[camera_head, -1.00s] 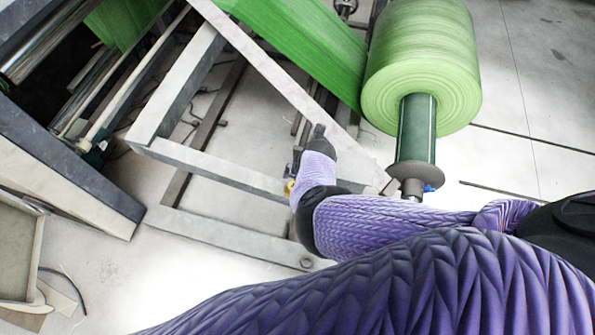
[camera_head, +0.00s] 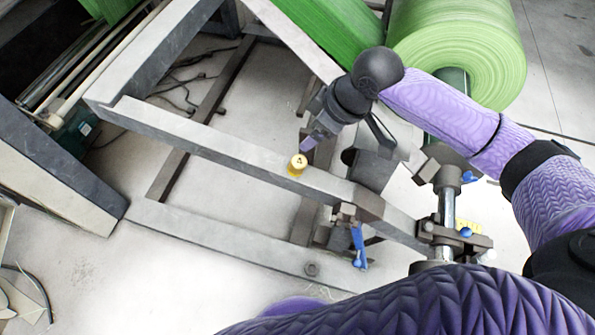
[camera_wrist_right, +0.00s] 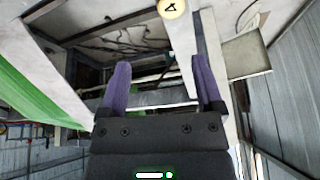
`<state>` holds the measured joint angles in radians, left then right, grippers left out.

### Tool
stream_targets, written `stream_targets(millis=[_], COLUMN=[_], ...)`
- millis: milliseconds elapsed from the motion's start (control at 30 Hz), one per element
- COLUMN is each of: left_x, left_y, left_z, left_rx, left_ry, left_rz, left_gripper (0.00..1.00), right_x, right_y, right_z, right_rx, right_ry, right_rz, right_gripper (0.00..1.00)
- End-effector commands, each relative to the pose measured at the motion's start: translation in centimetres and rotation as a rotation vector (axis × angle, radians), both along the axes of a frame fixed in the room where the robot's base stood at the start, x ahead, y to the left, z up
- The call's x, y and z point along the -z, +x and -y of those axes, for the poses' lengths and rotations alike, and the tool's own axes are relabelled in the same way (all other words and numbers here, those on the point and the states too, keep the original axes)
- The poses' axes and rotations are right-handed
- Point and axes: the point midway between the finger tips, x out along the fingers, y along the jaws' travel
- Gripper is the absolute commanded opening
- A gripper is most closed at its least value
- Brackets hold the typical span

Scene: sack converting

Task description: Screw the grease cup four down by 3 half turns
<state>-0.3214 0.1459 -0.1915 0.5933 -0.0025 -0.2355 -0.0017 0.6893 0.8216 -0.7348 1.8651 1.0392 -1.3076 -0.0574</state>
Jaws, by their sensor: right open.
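The grease cup four (camera_head: 297,165) is a small yellow cup with a dark mark on its cap, standing on the pale frame beam. It also shows at the top edge of the right wrist view (camera_wrist_right: 172,8), partly cut off, with its marked cap facing the camera. My right gripper (camera_head: 311,142) is just up and right of the cup in the head view, apart from it as far as I can tell. In the wrist view its two purple fingers (camera_wrist_right: 160,75) are spread with nothing between them. My left gripper is in neither view.
A green roll (camera_head: 455,50) sits on a shaft at the upper right. A clamp with a blue handle (camera_head: 358,245) and a bracket with an upright post (camera_head: 447,210) stand on the beam's right end. The floor (camera_head: 245,215) between the beams is clear.

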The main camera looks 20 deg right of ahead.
Motion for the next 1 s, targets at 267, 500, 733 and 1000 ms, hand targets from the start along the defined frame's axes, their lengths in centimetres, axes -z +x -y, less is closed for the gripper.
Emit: stream_targets(millis=[267, 500, 733, 1000], left_x=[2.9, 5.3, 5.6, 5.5], left_y=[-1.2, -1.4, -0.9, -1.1], left_z=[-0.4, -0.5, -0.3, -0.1], left_rx=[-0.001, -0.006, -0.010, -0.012], left_ry=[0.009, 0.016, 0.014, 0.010], left_rz=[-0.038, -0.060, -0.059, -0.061], left_gripper=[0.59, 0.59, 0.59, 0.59], right_x=[5.7, 9.9, 10.3, 10.2], right_y=[-0.8, 0.3, 0.6, 0.6], right_z=[-1.4, -2.9, -3.2, -3.2], right_rx=[-0.114, -0.112, -0.110, -0.109], right_ry=[-0.034, -0.034, -0.035, -0.034], right_rz=[-0.039, -0.035, -0.031, -0.030], right_gripper=[0.84, 0.84, 0.84, 0.52])
